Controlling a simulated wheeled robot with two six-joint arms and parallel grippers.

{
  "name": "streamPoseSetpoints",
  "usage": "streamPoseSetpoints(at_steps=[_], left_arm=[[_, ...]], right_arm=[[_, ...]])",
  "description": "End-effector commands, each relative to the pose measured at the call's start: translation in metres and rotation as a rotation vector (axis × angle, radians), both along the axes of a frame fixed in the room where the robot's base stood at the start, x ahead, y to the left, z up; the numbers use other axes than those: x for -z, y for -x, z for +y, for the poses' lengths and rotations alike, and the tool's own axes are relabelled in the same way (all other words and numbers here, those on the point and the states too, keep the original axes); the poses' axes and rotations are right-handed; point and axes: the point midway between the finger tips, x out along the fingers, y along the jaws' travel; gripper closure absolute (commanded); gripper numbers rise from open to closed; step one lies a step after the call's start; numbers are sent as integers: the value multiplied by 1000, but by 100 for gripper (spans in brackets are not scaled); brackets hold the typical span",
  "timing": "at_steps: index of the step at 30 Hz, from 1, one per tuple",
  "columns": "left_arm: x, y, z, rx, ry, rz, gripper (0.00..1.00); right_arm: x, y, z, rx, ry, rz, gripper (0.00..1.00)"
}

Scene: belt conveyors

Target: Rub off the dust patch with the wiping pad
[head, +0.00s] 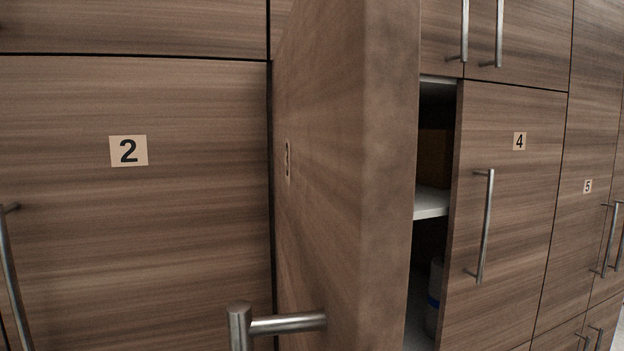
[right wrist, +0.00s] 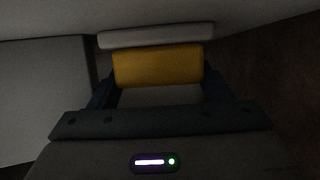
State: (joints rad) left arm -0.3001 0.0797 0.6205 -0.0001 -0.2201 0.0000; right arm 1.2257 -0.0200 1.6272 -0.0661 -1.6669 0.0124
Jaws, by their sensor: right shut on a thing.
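In the right wrist view my right gripper (right wrist: 158,82) is shut on a yellow block, the wiping pad (right wrist: 158,65), with a finger on either side of it. A pale grey strip (right wrist: 156,36) runs along the pad's far side, close to a grey surface; I cannot tell whether it touches that surface. The view is dark, and no dust patch can be made out in it. The head view shows neither gripper, no pad and no dust patch.
In the head view an open cabinet door (head: 385,180) stands out towards me, with a bar handle (head: 285,323). Right of it is an open compartment with a white shelf (head: 431,203) and a white and blue item (head: 434,295). Closed doors 2 (head: 190,230) and 4 (head: 520,220) flank it.

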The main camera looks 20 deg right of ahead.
Motion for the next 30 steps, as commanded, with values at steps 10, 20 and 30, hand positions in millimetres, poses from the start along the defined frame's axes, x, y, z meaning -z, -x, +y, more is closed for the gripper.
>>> streamPoseSetpoints(at_steps=[10, 20, 30], left_arm=[[-4, 0, 0, 0, 0, 0, 42], [-4, 0, 0, 0, 0, 0, 42], [7, 0, 0, 0, 0, 0, 42]], right_arm=[[0, -18, 0, 0, 0, 0, 46], [-1, -18, -15, 1, 0, -1, 46], [2, 9, -16, 0, 0, -2, 46]])
